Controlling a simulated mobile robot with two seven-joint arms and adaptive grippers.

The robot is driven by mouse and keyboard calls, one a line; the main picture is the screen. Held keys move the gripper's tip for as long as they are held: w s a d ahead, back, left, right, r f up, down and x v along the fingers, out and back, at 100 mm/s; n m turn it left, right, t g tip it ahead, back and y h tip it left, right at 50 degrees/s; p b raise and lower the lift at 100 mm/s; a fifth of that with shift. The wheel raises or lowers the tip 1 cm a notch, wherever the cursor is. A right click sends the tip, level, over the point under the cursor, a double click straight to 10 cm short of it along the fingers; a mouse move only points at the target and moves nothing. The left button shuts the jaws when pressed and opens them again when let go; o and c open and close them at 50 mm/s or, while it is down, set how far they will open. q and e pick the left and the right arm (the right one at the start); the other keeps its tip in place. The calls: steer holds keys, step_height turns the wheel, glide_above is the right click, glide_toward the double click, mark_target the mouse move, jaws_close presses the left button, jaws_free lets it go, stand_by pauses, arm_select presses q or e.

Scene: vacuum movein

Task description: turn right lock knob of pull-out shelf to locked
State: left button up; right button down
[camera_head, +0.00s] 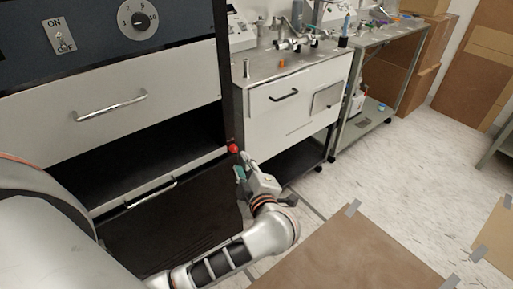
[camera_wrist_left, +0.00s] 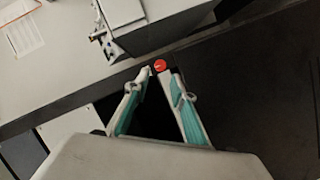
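The red lock knob (camera_head: 233,148) sits at the right end of a light strip on the front of the dark cabinet. In the left wrist view, the red knob (camera_wrist_left: 160,64) shows in the gap between the fingertips, at or just beyond them. I cannot tell whether they touch it. My left gripper (camera_head: 241,164) is just below and right of the knob in the head view. Its teal-padded fingers (camera_wrist_left: 161,73) are apart, with nothing held. A small mark shows on the knob, but its setting is unclear. My right gripper is not in view.
The cabinet has a white drawer (camera_head: 130,92) with a metal handle and a dark opening below it. A white-fronted bench (camera_head: 300,105) stands close to the right of the knob. A brown board (camera_head: 360,255) lies in front. The light floor (camera_head: 400,165) is open at right.

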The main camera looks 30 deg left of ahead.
mark_target(235, 150)
arm_select(q)
steer(key=b+x, duration=0.1)
steer(key=x, duration=0.5)
steer(key=shift+a+f, duration=0.15)
steer(key=shift+a, duration=0.05)
steer(key=shift+w+a, duration=0.4)
steer(key=shift+a, duration=0.05)
jaws_close()
